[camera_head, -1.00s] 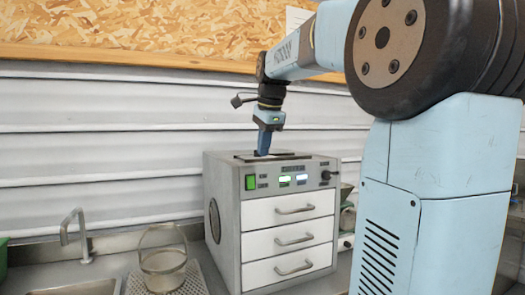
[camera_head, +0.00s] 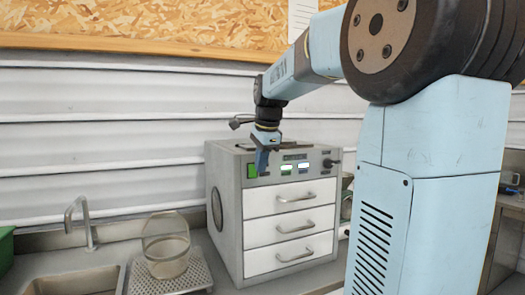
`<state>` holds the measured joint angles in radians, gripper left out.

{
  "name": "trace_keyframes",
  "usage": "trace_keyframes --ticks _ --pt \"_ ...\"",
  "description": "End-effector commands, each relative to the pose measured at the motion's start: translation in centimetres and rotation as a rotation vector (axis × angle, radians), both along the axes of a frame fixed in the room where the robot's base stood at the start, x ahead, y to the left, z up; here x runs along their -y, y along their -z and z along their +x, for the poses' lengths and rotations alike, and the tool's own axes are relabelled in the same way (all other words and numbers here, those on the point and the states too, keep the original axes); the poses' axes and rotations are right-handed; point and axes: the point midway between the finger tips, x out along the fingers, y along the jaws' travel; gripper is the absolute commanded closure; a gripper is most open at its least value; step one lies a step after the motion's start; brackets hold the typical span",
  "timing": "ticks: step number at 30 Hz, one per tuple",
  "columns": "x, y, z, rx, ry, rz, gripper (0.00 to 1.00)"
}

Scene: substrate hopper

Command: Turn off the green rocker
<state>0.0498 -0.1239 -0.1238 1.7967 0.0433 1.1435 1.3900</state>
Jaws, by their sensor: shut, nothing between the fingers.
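The green rocker (camera_head: 251,171) is on the left of the control panel, at the top front of the grey hopper cabinet (camera_head: 229,200). Its face is partly visible, just left of my gripper. My gripper (camera_head: 262,169) is shut and empty, pointing down in front of the panel. Its tip is close to the rocker's right side in the picture; I cannot tell whether it touches.
Three white drawers (camera_head: 291,225) are below.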

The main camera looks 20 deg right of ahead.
Motion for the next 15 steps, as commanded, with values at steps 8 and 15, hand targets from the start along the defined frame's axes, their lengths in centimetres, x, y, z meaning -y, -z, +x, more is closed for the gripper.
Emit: trace_keyframes --ticks 8,15 --pt "0.0 2.6 2.7 -0.001 0.000 0.000 1.00" --pt "0.1 2.7 4.5 0.000 0.000 0.000 1.00"
